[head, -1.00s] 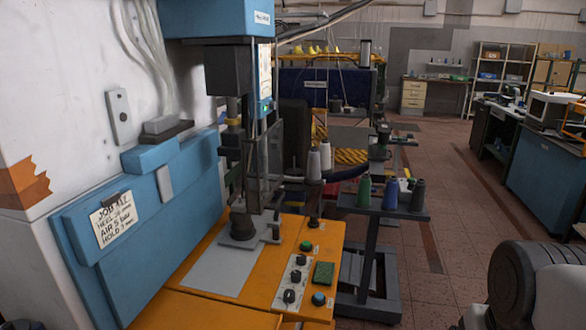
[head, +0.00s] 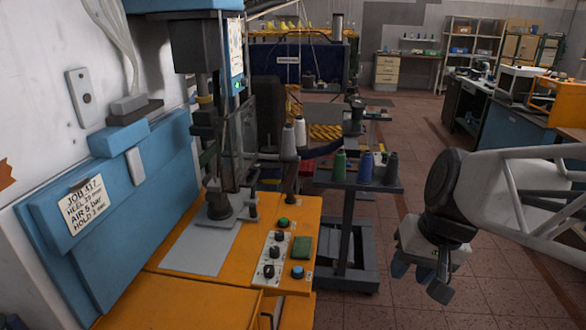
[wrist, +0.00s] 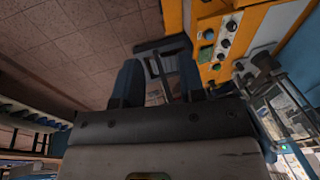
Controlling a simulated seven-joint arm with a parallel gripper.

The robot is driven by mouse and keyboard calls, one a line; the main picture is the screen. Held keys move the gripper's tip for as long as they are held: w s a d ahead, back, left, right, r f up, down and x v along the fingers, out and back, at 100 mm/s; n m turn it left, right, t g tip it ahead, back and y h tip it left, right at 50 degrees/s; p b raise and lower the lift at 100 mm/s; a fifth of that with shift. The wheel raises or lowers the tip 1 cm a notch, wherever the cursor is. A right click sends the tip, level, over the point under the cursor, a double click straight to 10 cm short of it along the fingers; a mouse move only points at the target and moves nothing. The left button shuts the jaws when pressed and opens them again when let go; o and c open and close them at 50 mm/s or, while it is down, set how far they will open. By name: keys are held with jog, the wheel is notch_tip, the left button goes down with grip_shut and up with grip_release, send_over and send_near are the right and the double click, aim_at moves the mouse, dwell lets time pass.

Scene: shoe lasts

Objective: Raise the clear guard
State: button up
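The clear guard (head: 246,130) is a see-through panel in a dark frame on the front of the blue press, seen nearly edge-on in the head view. It hangs down beside the press column, its lower edge a little above the round base (head: 217,205). My gripper (head: 421,279) is well to the right of the guard, past the thread stand, pointing down and empty. Its two blue fingers are spread apart, and the wrist view also shows them apart (wrist: 160,80). In the wrist view, clear panelling and dark frame parts of the press show at the lower right.
The orange bench (head: 245,255) carries a control panel with knobs and buttons (head: 272,258) and a green pad (head: 301,247). A dark stand (head: 352,181) with thread cones is between my gripper and the press. The tiled floor is open behind it.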

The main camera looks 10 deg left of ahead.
jog(key=w+a+g+y, duration=0.1)
jog(key=w+a+y, duration=0.3)
jog(key=w+a, duration=0.55)
jog(key=w+a+g+y, duration=0.1)
jog(key=w+a+y, duration=0.2)
jog(key=w+a, duration=0.7)
jog(key=y, duration=0.6)
send_near(255, 176)
jog(key=shift+s+a+f+t, duration=0.15)
jog(key=shift+a+f, duration=0.15)
jog(key=shift+a, duration=0.25)
jog(key=shift+s+a+f+t, duration=0.15)
jog(key=shift+a+f, duration=0.15)
jog(key=shift+a, duration=0.2)
jog(key=shift+w+a, duration=0.1)
jog(key=shift+x, duration=3.85)
grip_shut()
